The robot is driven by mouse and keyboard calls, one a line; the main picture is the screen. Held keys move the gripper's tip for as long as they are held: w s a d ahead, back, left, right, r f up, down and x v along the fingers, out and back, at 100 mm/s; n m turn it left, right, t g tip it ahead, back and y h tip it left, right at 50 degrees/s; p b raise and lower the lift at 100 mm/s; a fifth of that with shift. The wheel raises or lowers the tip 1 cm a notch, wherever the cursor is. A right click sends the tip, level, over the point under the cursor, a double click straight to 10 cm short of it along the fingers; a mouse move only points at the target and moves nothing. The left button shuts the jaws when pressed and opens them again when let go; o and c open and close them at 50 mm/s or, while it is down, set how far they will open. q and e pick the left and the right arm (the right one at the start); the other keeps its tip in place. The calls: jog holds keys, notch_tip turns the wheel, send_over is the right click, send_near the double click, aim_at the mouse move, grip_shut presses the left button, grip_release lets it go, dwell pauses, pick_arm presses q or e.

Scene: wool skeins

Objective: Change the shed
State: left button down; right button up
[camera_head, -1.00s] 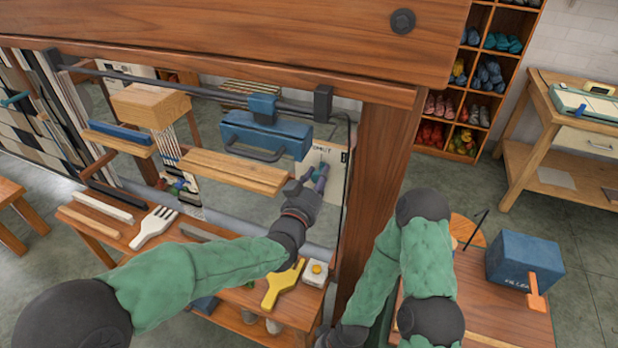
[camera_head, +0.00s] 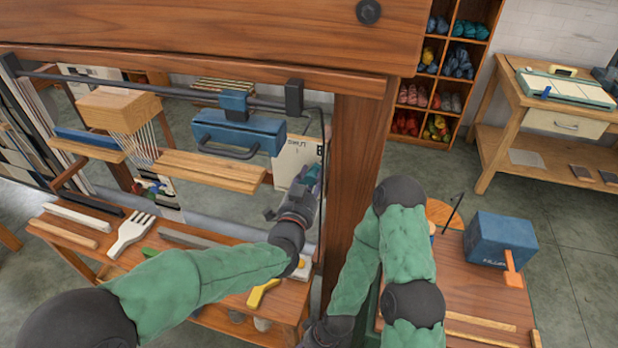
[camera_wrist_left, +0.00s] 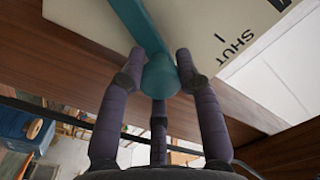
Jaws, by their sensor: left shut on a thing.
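My left gripper (camera_head: 306,180) is at the right post of the loom, in front of a pale panel (camera_head: 292,158). In the left wrist view its three dark fingers (camera_wrist_left: 160,78) are closed around the rounded end of a teal lever (camera_wrist_left: 145,28). The lever runs up across the pale panel, which bears dark lettering reading "SHUT". In the head view the fingers mostly hide the lever.
The wooden loom frame (camera_head: 356,180) stands close to the left arm. A blue beater-like block (camera_head: 238,132) hangs left of the gripper. A bench below holds a white fork (camera_head: 130,232) and a yellow tool (camera_head: 262,292). A blue box (camera_head: 500,242) stands on the right table.

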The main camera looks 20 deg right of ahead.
pick_arm(q)
jog(key=shift+d+r, duration=0.1)
jog(key=shift+r, duration=0.55)
jog(key=c, duration=0.9)
grip_release()
jog(key=shift+d, duration=0.1)
jog(key=shift+o, duration=0.2)
jog(key=shift+f, duration=0.3)
jog(key=shift+s, duration=0.1)
jog(key=v, duration=1.2)
